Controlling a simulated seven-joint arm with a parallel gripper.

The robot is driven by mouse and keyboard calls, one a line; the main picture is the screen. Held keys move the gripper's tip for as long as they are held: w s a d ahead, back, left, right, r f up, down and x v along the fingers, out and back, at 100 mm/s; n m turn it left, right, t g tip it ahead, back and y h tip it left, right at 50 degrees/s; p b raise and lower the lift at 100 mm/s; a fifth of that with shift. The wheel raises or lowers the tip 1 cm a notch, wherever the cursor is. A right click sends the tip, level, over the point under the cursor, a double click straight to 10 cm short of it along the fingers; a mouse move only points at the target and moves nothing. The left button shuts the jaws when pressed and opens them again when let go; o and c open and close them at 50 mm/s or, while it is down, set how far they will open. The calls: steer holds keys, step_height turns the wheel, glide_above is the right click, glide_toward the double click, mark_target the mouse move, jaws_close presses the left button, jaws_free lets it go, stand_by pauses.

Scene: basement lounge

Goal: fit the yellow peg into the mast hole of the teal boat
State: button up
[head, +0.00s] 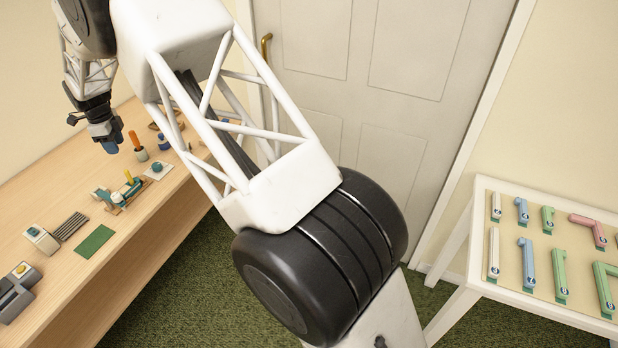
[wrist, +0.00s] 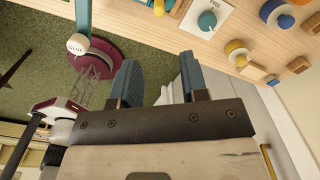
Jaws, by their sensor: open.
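My gripper (head: 109,142) is above the far part of the wooden table in the head view. In the wrist view its two blue-grey fingers (wrist: 162,82) are apart with nothing between them. A small teal model, apparently the boat (head: 133,187), lies on the table nearer than the gripper. A yellow peg (head: 128,176) stands up, slightly tilted, at this model. I cannot tell whether it sits in the mast hole, which is too small to see. The gripper is apart from both. A yellow end (wrist: 159,7) shows at the top edge of the wrist view, perhaps the peg.
An orange-handled piece (head: 136,141) and a teal knob on a white card (head: 157,168) stand close by. A green mat (head: 94,241), a ribbed grey block (head: 69,226) and grey boxes (head: 17,290) lie nearer. A white side table (head: 487,183) stands at right.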

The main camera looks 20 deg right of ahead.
steer(key=s+d+r+n, duration=0.3)
steer(key=s+d+r, duration=0.45)
steer(key=d, duration=0.25)
steer(key=s+d+r+n+t, duration=0.1)
steer(key=s+d+r+n, duration=0.3)
steer(key=s+d+r, duration=0.5)
steer(key=s+d+r+n, duration=0.3)
steer(key=s+d+r, duration=0.25)
steer(key=d, duration=0.55)
steer(key=s+d+f+n, duration=0.1)
steer(key=s+d+n, duration=0.2)
steer(key=s, duration=0.8)
steer(key=s+d+f+n+t, duration=0.1)
steer(key=s+d+n, duration=0.2)
steer(key=s+d, duration=0.4)
steer(key=s+d+f+n, duration=0.1)
steer(key=s+d+n, duration=0.3)
steer(key=s, duration=1.2)
steer(key=shift+s+d+t, duration=0.15)
steer(key=shift+d+t, duration=0.15)
steer(key=shift+d, duration=0.8)
